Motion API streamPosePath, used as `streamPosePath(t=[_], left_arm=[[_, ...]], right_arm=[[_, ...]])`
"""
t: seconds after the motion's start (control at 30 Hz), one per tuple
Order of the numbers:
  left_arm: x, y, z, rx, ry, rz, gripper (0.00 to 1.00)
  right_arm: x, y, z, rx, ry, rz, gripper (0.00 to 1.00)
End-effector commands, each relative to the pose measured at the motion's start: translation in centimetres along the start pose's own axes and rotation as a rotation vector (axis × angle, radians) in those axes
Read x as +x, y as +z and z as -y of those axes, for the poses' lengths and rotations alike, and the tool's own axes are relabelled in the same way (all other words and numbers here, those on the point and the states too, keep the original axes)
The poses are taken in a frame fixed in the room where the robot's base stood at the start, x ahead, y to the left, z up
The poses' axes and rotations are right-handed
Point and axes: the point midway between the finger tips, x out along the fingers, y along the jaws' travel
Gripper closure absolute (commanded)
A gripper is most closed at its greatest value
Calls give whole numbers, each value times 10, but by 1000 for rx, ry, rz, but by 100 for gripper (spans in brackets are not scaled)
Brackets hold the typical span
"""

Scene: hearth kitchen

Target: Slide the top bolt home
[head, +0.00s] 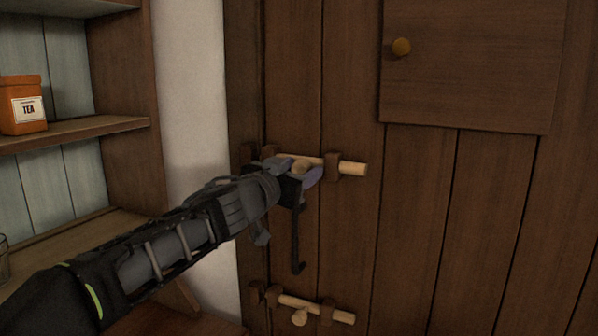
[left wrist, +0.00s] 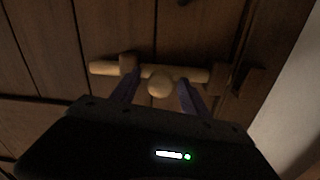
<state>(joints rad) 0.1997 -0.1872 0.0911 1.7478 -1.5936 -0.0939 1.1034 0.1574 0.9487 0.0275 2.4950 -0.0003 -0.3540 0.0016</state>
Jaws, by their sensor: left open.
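The top bolt (head: 352,169) is a pale wooden rod lying level in dark wooden brackets on the plank door. A round knob (left wrist: 160,86) stands out from its middle. My left gripper (head: 303,178) is at the bolt and hides part of it in the head view. In the left wrist view, its open purple fingers (left wrist: 157,92) stand on either side of the knob, with gaps. There the bolt's right end meets a bracket (left wrist: 219,76), and a separate dark keeper (left wrist: 247,80) sits beyond it. My right gripper is out of view.
A lower bolt (head: 338,316) with its own knob sits below on the door. Shelves (head: 100,130) with an orange tea tin (head: 22,108) stand at left, beside a white wall (head: 190,90).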

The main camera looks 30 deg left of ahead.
Motion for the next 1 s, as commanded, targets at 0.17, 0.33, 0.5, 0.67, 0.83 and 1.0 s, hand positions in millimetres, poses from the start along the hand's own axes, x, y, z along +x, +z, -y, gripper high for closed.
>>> streamPosePath(t=[0.17,0.33,0.5,0.67,0.83,1.0], left_arm=[[0,0,0,0,0,0,51],[0,0,0,0,0,0,65],[-1,0,0,0,0,0,79],[-1,0,0,0,0,0,92],[-1,0,0,0,0,0,100],[0,0,0,0,1,0,100]], right_arm=[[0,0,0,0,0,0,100],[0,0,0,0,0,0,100],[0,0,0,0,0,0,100],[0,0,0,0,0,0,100],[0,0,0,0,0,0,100],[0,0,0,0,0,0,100]])
